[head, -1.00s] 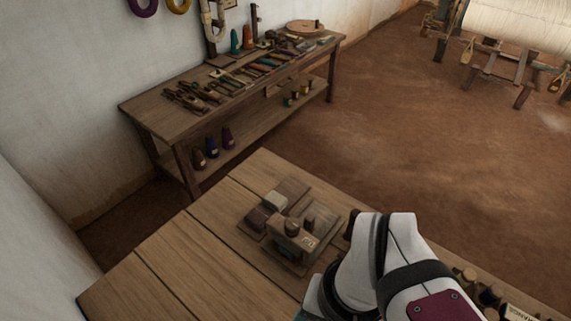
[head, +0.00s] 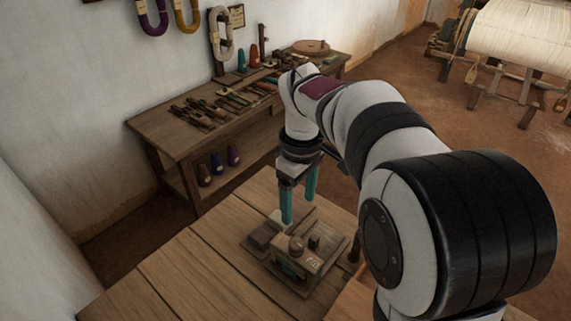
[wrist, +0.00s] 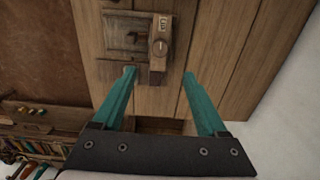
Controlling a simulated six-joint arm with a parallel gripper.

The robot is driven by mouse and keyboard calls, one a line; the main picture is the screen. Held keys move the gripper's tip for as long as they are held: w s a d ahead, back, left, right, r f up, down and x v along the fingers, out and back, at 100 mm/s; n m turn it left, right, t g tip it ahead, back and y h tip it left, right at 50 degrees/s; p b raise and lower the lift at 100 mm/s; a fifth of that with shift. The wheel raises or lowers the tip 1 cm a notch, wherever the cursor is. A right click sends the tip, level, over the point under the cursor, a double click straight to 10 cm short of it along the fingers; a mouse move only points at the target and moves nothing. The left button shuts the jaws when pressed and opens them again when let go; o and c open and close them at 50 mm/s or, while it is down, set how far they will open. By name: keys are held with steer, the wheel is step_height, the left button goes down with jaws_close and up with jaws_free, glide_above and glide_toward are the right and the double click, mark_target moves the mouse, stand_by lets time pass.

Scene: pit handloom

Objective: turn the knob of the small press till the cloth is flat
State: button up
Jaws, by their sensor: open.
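The small wooden press (head: 312,266) sits on the near table, with a round knob (head: 296,243) on top of its beam. In the wrist view the press (wrist: 127,45) is at the top, and its knob (wrist: 159,48) shows a pointer-like mark. My gripper (head: 298,212) points down above the table, behind the knob in the head view. Its teal fingers are apart with nothing between them. In the wrist view the gripper (wrist: 159,73) is short of the knob, which lies just beyond the fingertips. A sliver of teal shows under the beam; I cannot tell whether it is flat cloth.
A brown block (head: 262,236) and a pale block stand beside the press. The near table (head: 190,275) is bare to the left. A workbench (head: 160,122) with several tools stands by the wall, and a loom (head: 515,45) is at the far right.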

mark_target(297, 243)
step_height(297, 243, down, 13)
steer(key=shift+f, duration=0.2)
jaws_close()
stand_by(0.3)
